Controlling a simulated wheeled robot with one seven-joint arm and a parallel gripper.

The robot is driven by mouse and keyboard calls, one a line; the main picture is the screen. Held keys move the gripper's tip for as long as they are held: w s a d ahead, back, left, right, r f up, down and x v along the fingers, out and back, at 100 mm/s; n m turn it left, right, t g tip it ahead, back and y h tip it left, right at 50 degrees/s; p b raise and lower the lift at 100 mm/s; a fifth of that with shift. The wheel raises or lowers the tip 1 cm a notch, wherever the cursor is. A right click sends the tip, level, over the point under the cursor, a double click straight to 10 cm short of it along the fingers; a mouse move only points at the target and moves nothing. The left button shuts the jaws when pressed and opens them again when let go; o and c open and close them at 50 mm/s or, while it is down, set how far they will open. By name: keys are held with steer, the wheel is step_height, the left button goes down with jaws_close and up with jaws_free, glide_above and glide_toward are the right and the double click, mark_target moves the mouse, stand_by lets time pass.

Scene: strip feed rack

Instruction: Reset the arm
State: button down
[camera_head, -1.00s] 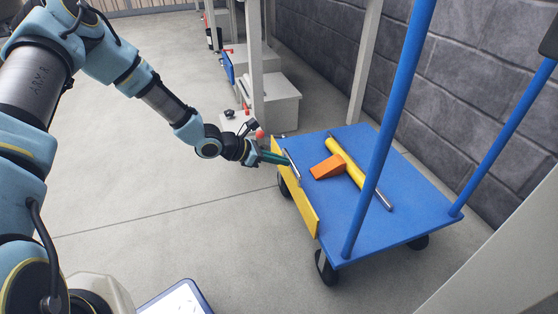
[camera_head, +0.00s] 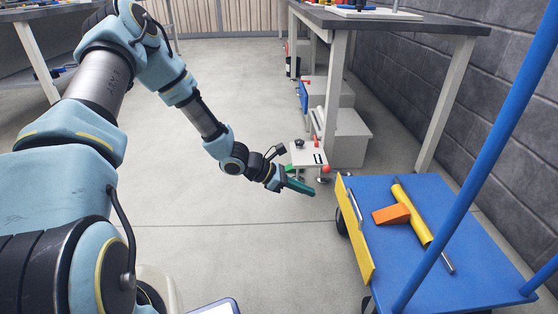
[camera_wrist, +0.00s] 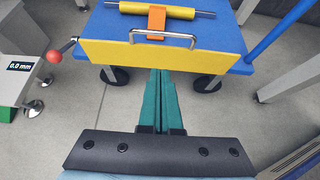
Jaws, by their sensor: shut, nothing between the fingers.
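My gripper (camera_head: 300,187) is at the end of my outstretched arm, over the floor to the left of the blue cart (camera_head: 470,275). In the wrist view, the two green fingers of my gripper (camera_wrist: 165,75) lie side by side, shut with nothing between them. Their tips point toward the cart's yellow front board (camera_wrist: 190,58) and its metal handle (camera_wrist: 165,36). The gripper is apart from the cart in the head view.
On the cart lie a yellow roller (camera_head: 410,214) and an orange block (camera_head: 391,214). A workbench (camera_head: 400,20) stands behind, with a grey box (camera_head: 350,138) and a white device with a red knob (camera_head: 325,169) near its legs. Open floor (camera_head: 220,270) lies left of the cart.

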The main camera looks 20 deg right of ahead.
steer(key=a+r+m+t+y, duration=0.2)
steer(key=a+r+m+y, duration=0.4)
steer(key=a, duration=0.7)
steer(key=a+r+m+t+y, duration=0.15)
steer(key=a+r+m, duration=0.4)
steer(key=a, duration=0.85)
steer(key=a+r+m+t+y, duration=0.2)
steer(key=a+r+m+y, duration=0.15)
steer(key=a+r, duration=0.7)
step_height(320, 180, up, 31)
steer(key=a+p, duration=0.2)
steer(key=p, duration=3.1)
steer(key=shift+s+a+p, duration=0.35)
